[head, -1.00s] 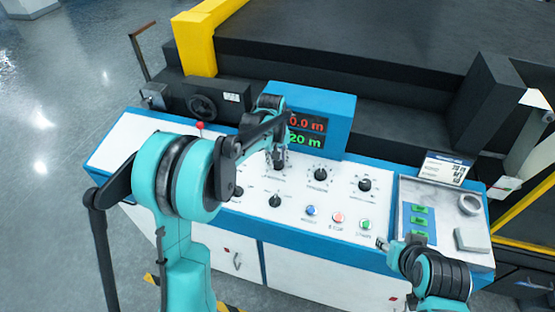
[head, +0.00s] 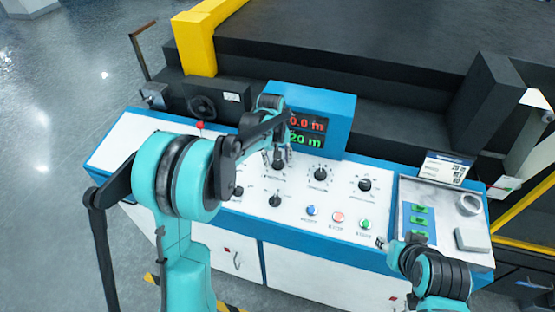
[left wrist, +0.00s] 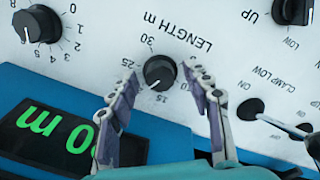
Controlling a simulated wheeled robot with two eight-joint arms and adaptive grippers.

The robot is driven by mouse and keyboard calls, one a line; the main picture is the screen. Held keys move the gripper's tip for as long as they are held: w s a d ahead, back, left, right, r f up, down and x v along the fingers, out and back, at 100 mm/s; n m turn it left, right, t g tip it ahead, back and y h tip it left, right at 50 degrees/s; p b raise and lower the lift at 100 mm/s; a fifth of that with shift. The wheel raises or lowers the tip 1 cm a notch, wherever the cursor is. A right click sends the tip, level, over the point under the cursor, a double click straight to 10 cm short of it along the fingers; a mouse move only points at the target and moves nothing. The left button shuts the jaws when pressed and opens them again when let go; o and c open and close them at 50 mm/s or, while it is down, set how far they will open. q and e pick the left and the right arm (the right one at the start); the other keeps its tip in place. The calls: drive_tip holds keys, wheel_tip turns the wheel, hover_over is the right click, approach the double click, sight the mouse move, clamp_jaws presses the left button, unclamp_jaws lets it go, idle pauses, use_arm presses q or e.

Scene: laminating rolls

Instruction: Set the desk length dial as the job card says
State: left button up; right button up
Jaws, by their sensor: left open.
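The length dial (left wrist: 160,72), a black round knob on the white panel, sits between the two fingers of my left gripper (left wrist: 161,80) in the left wrist view. The fingers are open on either side of it, with no clear contact. The dial's white mark points toward the lower left, near the 15 side; part of the scale is hidden by a finger. In the head view my left gripper (head: 281,152) is over the dial (head: 279,165). The display (head: 306,130) reads 0.0 m in red and 20 m in green. The job card (head: 447,167) stands at the right, its text too small to read.
Other knobs (head: 320,174) and (head: 365,185) stand to the right on the desk. Blue, red and green buttons (head: 338,217) line its front. A grey tray (head: 402,190) holds green pieces and a white roll. My right arm shows at the lower right.

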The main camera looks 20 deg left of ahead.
use_arm(q)
drive_tip(key=shift+r, duration=0.15)
wheel_tip(320, 180, up, 12)
drive_tip(key=s, duration=0.1)
drive_tip(key=shift+s+a+f, duration=0.2)
drive_tip(key=shift+s+a, duration=0.05)
drive_tip(key=shift+s, duration=0.05)
drive_tip(key=s+f+m+t+b, duration=0.2)
drive_tip(key=s+f+m, duration=0.1)
drive_tip(key=s, duration=0.9)
drive_tip(key=s+f+m+t+b, duration=0.1)
drive_tip(key=s+f+m+t, duration=0.2)
drive_tip(key=s, duration=0.9)
drive_tip(key=shift+s+d+f+m+t+b, duration=0.15)
drive_tip(key=shift+f+m+t+b, duration=0.2)
drive_tip(key=shift+f, duration=0.2)
